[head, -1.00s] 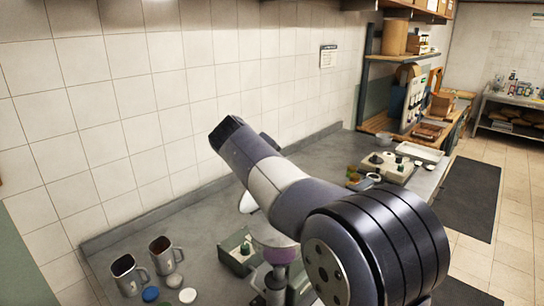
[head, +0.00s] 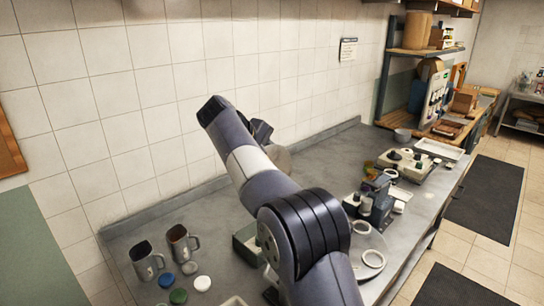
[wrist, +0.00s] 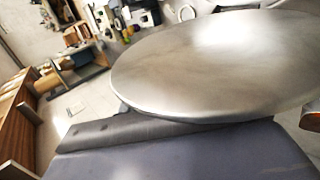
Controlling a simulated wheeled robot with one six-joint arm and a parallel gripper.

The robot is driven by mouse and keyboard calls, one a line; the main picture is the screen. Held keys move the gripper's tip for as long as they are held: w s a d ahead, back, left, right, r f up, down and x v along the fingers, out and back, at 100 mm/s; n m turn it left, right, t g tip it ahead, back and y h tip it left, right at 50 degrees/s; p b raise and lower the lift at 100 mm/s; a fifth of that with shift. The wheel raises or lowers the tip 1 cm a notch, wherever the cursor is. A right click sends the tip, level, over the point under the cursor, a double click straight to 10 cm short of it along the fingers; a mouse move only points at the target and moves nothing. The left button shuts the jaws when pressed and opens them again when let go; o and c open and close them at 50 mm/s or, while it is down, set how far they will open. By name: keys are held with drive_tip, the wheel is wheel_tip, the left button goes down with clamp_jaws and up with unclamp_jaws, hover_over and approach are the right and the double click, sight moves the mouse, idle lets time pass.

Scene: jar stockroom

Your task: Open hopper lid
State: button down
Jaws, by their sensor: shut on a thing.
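The hopper lid (wrist: 205,65), a large round grey metal disc, fills the upper right of the wrist view, close to the camera. My gripper (wrist: 165,132) shows as a dark edge and a blue-grey body below the disc and is shut on it; the disc hides the fingertips. In the head view my arm blocks the gripper. A pale rounded piece behind the arm's dark joint may be the same lid (head: 280,160), but I cannot tell for sure. The hopper body is not clearly visible.
Two metal mugs (head: 147,262) and several small coloured discs (head: 179,296) stand at the counter's left end. A dark blue-grey device (head: 372,197) and a white ring-shaped piece (head: 372,259) are right of my arm. A cream machine (head: 408,164) stands farther back. Grey counter (head: 325,165) behind the arm is bare.

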idle(0.3)
drive_tip(key=c, duration=1.1)
unclamp_jaws()
drive_tip(key=shift+o, duration=0.2)
